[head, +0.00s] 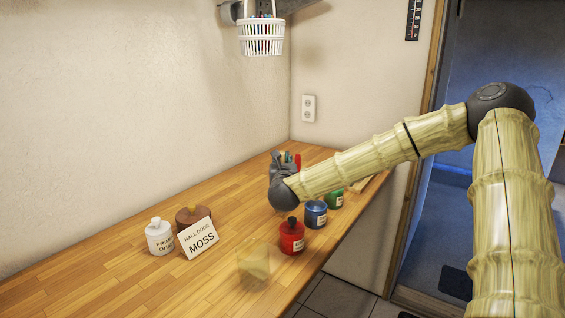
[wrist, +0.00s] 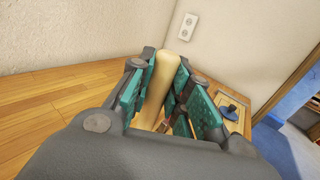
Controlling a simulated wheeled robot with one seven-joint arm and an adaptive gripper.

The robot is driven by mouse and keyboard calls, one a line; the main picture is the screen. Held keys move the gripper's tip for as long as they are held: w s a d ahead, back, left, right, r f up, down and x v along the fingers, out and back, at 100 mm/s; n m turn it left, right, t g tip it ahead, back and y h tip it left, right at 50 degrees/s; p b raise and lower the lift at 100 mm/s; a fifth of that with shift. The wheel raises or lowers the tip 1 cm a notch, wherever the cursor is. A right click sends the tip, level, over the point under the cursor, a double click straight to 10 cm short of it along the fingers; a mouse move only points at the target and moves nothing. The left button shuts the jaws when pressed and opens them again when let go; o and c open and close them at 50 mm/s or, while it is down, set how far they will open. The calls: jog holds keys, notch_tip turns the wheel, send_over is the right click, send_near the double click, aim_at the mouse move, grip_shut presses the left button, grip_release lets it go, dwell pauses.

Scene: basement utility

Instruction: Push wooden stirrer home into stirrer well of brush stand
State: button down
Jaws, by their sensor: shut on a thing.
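My gripper (head: 281,165) is over the far part of the wooden bench in the head view. In the wrist view my gripper (wrist: 168,88) has its teal pads shut on the pale wooden stirrer (wrist: 163,78), which stands up between them. The stirrer's lower end is hidden by the pads. In the head view, red and green upright pieces (head: 297,160) show just behind my gripper; they may be handles in the brush stand. The stand's body and the stirrer well are hidden, so I cannot tell how deep the stirrer sits.
Red (head: 291,238), blue (head: 316,215) and green (head: 336,199) pots line the bench's right edge under my arm. A white pot (head: 160,238), a brown pot (head: 187,214) and a MOSS card (head: 198,239) stand left. A see-through block (head: 254,262) is near. The middle bench is clear.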

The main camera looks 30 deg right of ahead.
jog(key=shift+f+b, duration=1.7)
jog(key=c, duration=1.3)
grip_release()
jog(key=shift+o, duration=0.2)
jog(key=v, duration=1.2)
